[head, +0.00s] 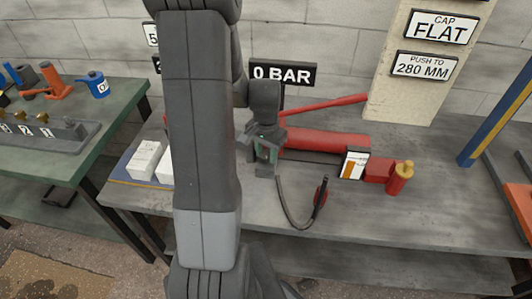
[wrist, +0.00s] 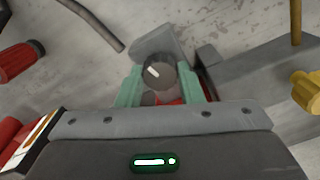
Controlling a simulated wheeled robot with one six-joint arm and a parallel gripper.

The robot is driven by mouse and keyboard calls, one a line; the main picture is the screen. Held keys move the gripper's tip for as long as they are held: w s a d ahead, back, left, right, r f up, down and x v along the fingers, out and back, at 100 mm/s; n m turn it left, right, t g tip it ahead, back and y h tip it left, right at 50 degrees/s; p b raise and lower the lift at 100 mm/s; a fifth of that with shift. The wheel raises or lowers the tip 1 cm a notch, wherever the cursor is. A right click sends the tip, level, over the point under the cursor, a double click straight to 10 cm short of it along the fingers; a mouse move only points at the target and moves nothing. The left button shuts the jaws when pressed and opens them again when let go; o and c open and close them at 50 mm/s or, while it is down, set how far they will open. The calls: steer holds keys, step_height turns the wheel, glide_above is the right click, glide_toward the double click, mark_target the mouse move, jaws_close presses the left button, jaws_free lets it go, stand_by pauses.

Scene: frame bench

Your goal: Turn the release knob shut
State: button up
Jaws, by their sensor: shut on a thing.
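The release knob (wrist: 158,74) is dark grey and round, with a white mark on its top that points to the upper left in the wrist view. My gripper (wrist: 162,90) has its green fingers on either side of the knob and is shut on it. In the head view my gripper (head: 266,151) points down at the left end of the red pump (head: 325,141). The knob cannot be made out there behind the fingers.
A red lever (head: 325,104) slopes above the pump. A black hose (head: 284,207) curls in front to a red-handled end (head: 320,192). A "0 BAR" sign (head: 283,74) stands behind. A red cylinder with a brass top (head: 400,177) stands right. The bench front is clear.

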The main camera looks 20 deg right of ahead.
mark_target(266, 155)
steer(key=shift+m, duration=1.4)
steer(key=o, duration=1)
steer(key=shift+c, duration=0.2)
step_height(266, 155, up, 14)
steer(key=shift+p, duration=0.4)
steer(key=shift+f, duration=0.2)
step_height(266, 155, down, 14)
steer(key=shift+r+b, duration=0.15)
steer(key=shift+b, duration=0.45)
